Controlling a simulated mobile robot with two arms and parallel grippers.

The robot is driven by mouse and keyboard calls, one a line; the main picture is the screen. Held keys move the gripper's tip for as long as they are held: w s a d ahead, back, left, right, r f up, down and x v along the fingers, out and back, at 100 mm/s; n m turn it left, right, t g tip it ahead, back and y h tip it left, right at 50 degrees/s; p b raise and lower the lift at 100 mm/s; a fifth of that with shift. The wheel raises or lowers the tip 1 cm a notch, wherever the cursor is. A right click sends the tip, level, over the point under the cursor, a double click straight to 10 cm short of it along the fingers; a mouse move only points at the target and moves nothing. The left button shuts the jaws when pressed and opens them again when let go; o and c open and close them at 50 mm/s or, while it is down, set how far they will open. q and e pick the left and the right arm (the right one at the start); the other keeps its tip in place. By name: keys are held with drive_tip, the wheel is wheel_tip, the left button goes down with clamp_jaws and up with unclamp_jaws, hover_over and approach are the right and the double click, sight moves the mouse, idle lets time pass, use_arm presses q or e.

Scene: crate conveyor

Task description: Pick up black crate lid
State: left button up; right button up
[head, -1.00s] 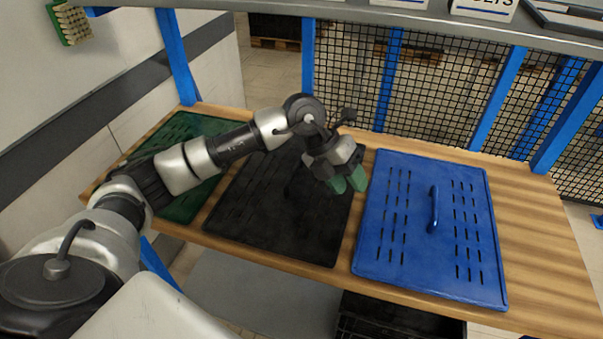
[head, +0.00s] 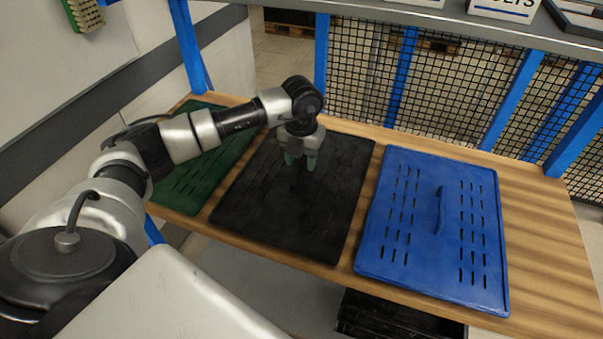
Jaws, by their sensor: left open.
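The black crate lid (head: 328,218) lies flat in the middle of the wooden table, between a green lid and a blue lid. My left gripper (head: 300,163) points down over the upper middle of the black lid, close to its dark handle (head: 299,183). Its green-tipped fingers are apart with nothing seen between them. The handle is hard to make out against the dark lid, and I cannot tell whether the fingers touch it. My right gripper is not in view.
The green lid (head: 181,184) lies at the left, partly behind my left arm. The blue lid (head: 392,257) with its upright handle (head: 440,210) lies at the right. The wooden table (head: 543,258) is bare at its right end. A mesh fence (head: 459,95) stands behind, and a dark crate (head: 385,318) is below.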

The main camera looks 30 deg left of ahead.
use_arm(q)
drive_tip(key=shift+f, duration=1.45)
clamp_jaws()
drive_tip(key=shift+r, duration=0.1)
drive_tip(key=shift+r, duration=0.1)
